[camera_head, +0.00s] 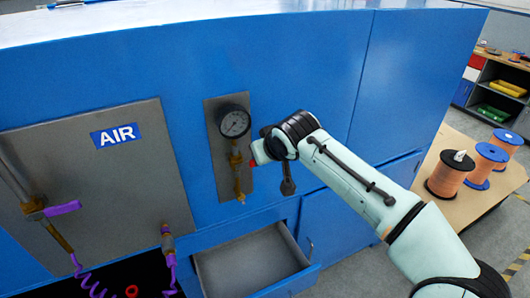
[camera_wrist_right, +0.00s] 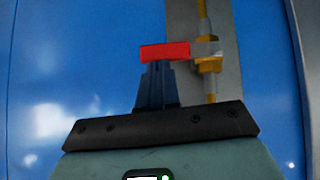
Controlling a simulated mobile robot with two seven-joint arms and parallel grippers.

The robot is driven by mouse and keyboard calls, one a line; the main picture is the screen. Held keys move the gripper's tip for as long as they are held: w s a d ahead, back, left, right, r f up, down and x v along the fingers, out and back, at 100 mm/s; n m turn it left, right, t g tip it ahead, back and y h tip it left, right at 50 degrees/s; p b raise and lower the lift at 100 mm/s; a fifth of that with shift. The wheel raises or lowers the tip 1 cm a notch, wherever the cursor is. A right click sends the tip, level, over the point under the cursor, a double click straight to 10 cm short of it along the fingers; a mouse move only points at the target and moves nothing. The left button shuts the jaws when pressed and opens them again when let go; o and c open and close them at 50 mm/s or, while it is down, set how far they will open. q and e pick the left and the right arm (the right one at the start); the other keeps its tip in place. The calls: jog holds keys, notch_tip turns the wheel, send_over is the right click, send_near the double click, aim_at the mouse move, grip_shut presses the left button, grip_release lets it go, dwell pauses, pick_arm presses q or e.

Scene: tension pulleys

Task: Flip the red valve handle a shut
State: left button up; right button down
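The red valve handle (camera_wrist_right: 165,51) sticks out sideways to the left from a brass valve (camera_wrist_right: 208,58) on a vertical pipe in the right wrist view. It lies across the pipe's line. In the head view only a small red bit (camera_head: 252,163) shows beside my right gripper (camera_head: 262,151), which mostly hides it. In the right wrist view my right gripper's dark fingers (camera_wrist_right: 157,84) are close together, with their tips just under the handle. I cannot tell whether they touch it. My left gripper is out of view.
A pressure gauge (camera_head: 235,122) sits above the valve on a grey plate. An AIR panel (camera_head: 90,170) with a purple-handled valve (camera_head: 62,208) and purple coiled hoses is at left. An open drawer (camera_head: 252,262) juts out below. Several wire spools stand on a table at right.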

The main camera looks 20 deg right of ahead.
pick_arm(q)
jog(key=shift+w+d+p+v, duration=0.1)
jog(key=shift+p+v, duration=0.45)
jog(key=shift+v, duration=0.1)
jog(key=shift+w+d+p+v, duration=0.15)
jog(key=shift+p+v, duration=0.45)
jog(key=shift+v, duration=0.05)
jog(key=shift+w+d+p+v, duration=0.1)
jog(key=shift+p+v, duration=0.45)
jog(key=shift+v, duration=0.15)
pick_arm(e)
jog(key=w+r+v, duration=0.2)
jog(key=v, duration=1.1)
jog(key=shift+d, duration=0.35)
